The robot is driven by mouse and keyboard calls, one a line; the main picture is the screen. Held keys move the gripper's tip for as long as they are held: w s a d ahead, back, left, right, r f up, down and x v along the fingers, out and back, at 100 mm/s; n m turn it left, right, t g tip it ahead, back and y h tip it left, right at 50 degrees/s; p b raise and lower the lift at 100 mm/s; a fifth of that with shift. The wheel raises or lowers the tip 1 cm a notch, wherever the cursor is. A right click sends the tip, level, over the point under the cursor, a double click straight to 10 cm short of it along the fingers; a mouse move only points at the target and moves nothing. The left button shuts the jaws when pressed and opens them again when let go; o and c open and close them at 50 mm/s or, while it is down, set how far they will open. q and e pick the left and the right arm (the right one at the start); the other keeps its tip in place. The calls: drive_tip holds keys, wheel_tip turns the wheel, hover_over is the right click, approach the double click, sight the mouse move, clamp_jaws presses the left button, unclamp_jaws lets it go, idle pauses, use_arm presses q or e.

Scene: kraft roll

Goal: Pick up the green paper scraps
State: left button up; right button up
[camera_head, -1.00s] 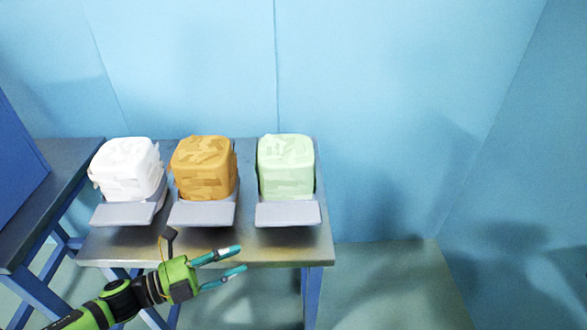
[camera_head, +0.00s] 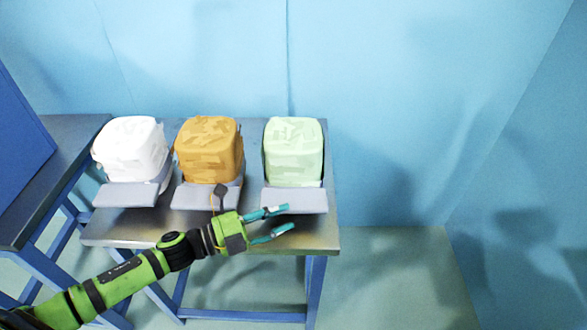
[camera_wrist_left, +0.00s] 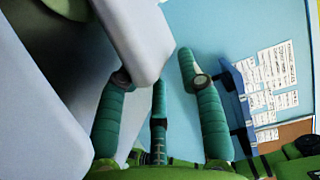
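The green paper scraps (camera_head: 293,152) form a pale green, rounded block in a grey tray (camera_head: 297,201) at the right end of the metal table. My left gripper (camera_head: 290,217) is in front of this tray, near its front lip, with its fingers spread and nothing between them. In the left wrist view the open teal fingers (camera_wrist_left: 155,72) are close to a large grey tray surface (camera_wrist_left: 138,38). Whether they touch it cannot be told. A bit of green at the top left edge of that view may be the scraps. My right gripper is not in view.
An orange-brown block (camera_head: 208,150) and a white block (camera_head: 130,150) sit in similar trays to the left. The metal table (camera_head: 318,238) has a narrow bare front strip. A blue wall (camera_head: 400,90) stands behind. A second table (camera_head: 40,195) is at the left.

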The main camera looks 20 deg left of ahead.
sight(295, 212)
use_arm(q)
drive_tip(key=x, duration=0.4)
drive_tip(key=shift+w, duration=0.1)
clamp_jaws()
